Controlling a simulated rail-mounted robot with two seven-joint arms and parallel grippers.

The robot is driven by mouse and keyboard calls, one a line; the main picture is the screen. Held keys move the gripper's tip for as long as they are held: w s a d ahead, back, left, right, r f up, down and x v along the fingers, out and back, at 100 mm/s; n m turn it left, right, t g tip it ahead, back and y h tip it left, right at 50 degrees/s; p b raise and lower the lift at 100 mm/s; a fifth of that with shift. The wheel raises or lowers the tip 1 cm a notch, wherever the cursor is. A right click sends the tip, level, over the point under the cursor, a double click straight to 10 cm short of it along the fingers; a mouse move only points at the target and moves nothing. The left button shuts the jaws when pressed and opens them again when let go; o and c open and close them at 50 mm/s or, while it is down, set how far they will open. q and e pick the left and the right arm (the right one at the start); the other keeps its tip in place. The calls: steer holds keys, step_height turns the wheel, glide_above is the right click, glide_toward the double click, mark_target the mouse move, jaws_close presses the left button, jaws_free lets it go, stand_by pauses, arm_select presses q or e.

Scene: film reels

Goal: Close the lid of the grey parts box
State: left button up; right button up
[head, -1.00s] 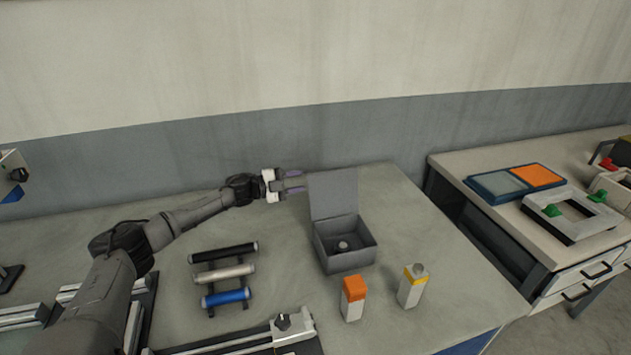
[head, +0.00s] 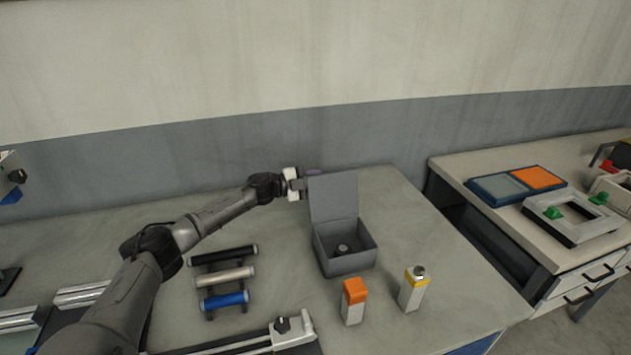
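The grey parts box (head: 349,263) stands on the workbench, right of the picture's middle. Its lid (head: 334,196) is up, roughly vertical, at the box's back edge. A small dark round part (head: 343,248) lies inside the box. My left gripper (head: 311,183) is at the lid's left edge, with its fingers partly hidden behind the lid. I cannot tell whether the fingers touch the lid or how far apart they are. My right gripper is out of view.
A rack with black, white and blue rolls (head: 224,275) stands left of the box. An orange-topped bottle (head: 354,300) and a yellow-banded bottle (head: 412,289) stand in front of it. A second bench (head: 480,212) is at right, across a gap.

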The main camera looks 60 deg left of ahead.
arm_select(q)
jaws_close()
stand_by(0.3)
stand_by(0.3)
